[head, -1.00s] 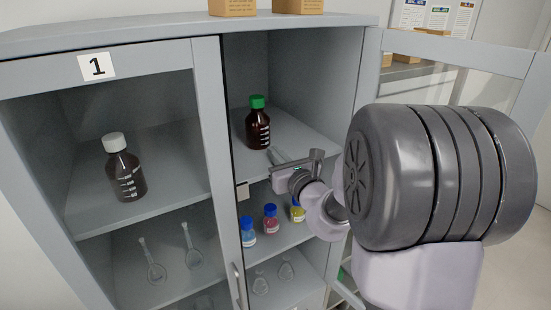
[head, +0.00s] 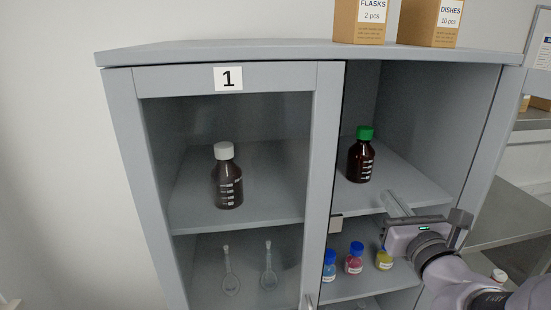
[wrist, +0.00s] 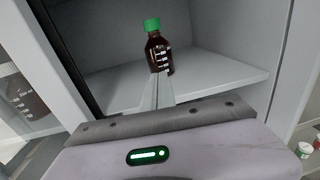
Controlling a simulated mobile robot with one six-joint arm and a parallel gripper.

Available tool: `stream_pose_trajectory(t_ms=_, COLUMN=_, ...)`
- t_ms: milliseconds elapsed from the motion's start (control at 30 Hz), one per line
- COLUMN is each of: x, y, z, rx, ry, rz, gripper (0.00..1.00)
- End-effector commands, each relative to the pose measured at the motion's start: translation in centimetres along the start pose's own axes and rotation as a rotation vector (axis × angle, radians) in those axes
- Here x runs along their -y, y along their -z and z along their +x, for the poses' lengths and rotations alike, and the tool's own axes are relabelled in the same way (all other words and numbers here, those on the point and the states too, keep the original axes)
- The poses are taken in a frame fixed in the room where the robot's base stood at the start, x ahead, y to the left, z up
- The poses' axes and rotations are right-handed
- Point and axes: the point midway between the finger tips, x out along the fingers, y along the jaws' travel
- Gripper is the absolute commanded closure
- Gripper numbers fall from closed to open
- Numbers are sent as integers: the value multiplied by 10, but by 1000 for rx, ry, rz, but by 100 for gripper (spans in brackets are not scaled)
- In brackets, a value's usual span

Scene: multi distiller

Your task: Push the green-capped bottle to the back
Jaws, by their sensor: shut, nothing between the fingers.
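The green-capped bottle (head: 361,155) is dark brown with white markings and stands upright on the upper shelf (head: 418,186) of the cabinet's open right side. It also shows in the wrist view (wrist: 157,48), straight beyond the fingers. My gripper (head: 391,196) is shut and empty at the front of that shelf, pointing toward the bottle. In the head view a gap shows between fingertips and bottle. In the wrist view the fingertips (wrist: 158,78) overlap the bottle's lower part, so contact there cannot be told.
A white-capped brown bottle (head: 227,177) stands behind the left door (head: 325,180). Small blue-capped bottles, including a yellow one (head: 384,260), stand on the shelf below. Boxes (head: 365,22) sit on the cabinet top. The upper shelf is clear around the green-capped bottle.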

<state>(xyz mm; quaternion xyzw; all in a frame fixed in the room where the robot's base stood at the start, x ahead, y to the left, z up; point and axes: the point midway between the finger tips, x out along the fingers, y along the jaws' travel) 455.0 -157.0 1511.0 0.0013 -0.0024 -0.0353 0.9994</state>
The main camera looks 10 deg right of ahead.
Motion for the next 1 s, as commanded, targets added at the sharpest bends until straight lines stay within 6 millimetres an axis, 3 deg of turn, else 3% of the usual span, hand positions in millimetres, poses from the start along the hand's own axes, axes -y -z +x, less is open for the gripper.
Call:
stream_pose_trajectory(t_ms=33, x=0, y=-11, z=5, rx=-5, ry=-3, rz=6, gripper=100)
stream_pose_trajectory(t_ms=533, x=1, y=-10, z=42, rx=-6, ry=7, rz=1, gripper=100)
stream_pose_trajectory(t_ms=800, x=1, y=-3, z=92, rx=0, ry=8, rz=-3, gripper=100)
stream_pose_trajectory(t_ms=1000, x=2, y=-1, z=107, rx=0, ry=9, rz=-4, gripper=100)
